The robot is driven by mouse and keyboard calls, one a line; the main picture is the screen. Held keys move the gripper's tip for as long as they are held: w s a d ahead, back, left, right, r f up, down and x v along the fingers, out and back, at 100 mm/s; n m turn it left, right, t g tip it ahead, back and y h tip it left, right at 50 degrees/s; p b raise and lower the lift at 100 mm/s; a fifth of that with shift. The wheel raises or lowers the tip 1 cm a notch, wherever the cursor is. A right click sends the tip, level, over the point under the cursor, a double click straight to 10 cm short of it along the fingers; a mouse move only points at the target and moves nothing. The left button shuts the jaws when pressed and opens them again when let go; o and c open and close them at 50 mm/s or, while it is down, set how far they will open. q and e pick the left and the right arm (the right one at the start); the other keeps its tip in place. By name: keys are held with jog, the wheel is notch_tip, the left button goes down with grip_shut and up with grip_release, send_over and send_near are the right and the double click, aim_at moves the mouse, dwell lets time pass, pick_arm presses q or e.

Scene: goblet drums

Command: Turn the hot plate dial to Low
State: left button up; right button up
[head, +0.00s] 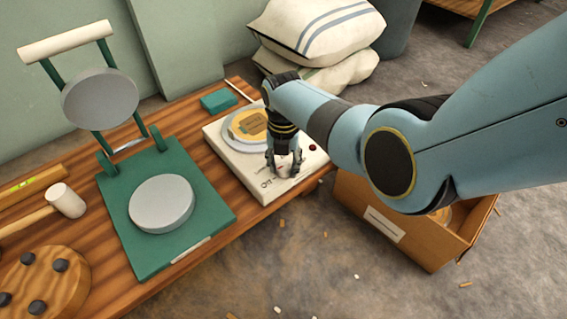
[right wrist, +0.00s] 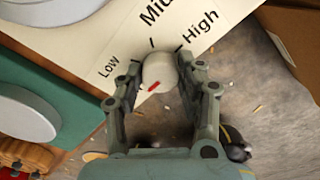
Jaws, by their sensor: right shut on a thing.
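The hot plate (head: 228,158) is a white box on the wooden bench with a round grey plate on top. Its pale round dial (right wrist: 158,70) shows in the right wrist view, with a red mark on its lower-left part, away from the Mid and High labels. The printed words Low (right wrist: 108,66), Mid (right wrist: 158,12) and High (right wrist: 201,26) lie around the dial from left to right. My right gripper (head: 284,168) comes down at the front of the hot plate and is shut on the dial, a finger on each side. My left gripper is out of view.
A green press (head: 210,205) with an upright hinged disc stands left of the hot plate. A mallet (head: 66,201) and round wooden piece (head: 75,262) lie farther left. A cardboard box (head: 405,243) stands below at right; sacks (head: 320,30) are behind.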

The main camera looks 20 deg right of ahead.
jog(key=shift+r+m+p, duration=0.1)
jog(key=shift+m+p, duration=0.3)
jog(key=shift+m, duration=0.4)
jog(key=m+p, duration=0.1)
jog(key=m, duration=0.1)
jog(key=shift+m, duration=0.3)
jog(key=m, duration=0.4)
jog(key=shift+p, duration=0.35)
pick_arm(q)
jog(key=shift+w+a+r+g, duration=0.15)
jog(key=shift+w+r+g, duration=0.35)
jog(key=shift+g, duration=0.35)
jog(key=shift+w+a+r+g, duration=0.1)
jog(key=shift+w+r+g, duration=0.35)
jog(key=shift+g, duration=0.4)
pick_arm(e)
jog(key=shift+m, duration=1.7)
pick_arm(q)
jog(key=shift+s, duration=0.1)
pick_arm(e)
jog(key=o, duration=1.1)
jog(key=shift+o, duration=0.2)
